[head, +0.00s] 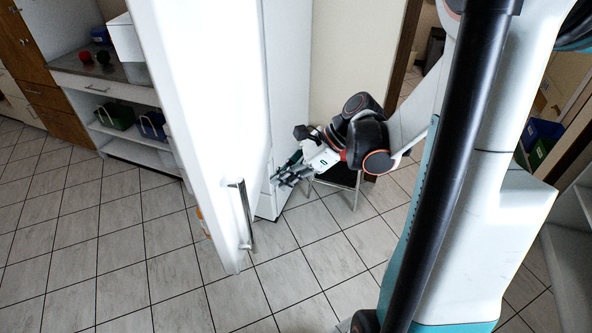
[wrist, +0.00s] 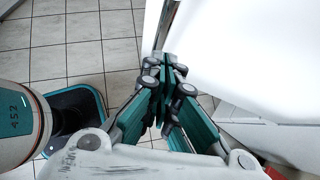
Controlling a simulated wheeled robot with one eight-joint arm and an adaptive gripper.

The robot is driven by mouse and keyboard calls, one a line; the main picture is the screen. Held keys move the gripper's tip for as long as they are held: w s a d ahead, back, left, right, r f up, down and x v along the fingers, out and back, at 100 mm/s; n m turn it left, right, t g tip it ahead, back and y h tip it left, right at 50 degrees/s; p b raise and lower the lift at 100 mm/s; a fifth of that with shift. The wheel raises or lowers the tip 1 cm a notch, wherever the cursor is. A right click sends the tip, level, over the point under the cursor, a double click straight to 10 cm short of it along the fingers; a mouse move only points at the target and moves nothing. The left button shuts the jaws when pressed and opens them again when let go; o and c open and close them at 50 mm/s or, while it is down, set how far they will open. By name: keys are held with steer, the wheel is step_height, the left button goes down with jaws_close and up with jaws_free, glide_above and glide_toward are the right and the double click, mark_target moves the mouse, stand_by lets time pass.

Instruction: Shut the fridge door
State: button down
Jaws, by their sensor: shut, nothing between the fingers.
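The white fridge door (head: 205,110) stands open and fills the left centre of the head view. Its long metal handle (head: 245,215) is near the door's lower right edge. The white fridge body (head: 288,75) shows behind and to the right of the door. My gripper (head: 277,178) is shut and empty, just right of the door's edge at about handle height. In the wrist view my gripper (wrist: 164,75) points toward the door (wrist: 245,60), and the handle (wrist: 166,25) lies just beyond the fingertips. I cannot tell whether the fingers touch the door.
A small dark stool or stand (head: 342,180) is below my forearm by the wall. A counter with shelves (head: 125,105) holds bins at the left. Another shelf unit (head: 572,235) stands at the right edge. The tiled floor (head: 130,255) at front left is clear.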

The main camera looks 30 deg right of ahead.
steer(key=shift+w+a+f+b, duration=0.15)
steer(key=shift+w+a+f, duration=0.2)
steer(key=shift+a, duration=0.45)
steer(key=shift+w+a+f+b, duration=0.1)
steer(key=shift+w+a, duration=0.4)
steer(key=shift+a, duration=0.35)
steer(key=shift+w+a+f+b, duration=0.15)
steer(key=shift+w+a+f, duration=0.2)
steer(key=shift+a, duration=0.45)
steer(key=shift+w+r, duration=0.1)
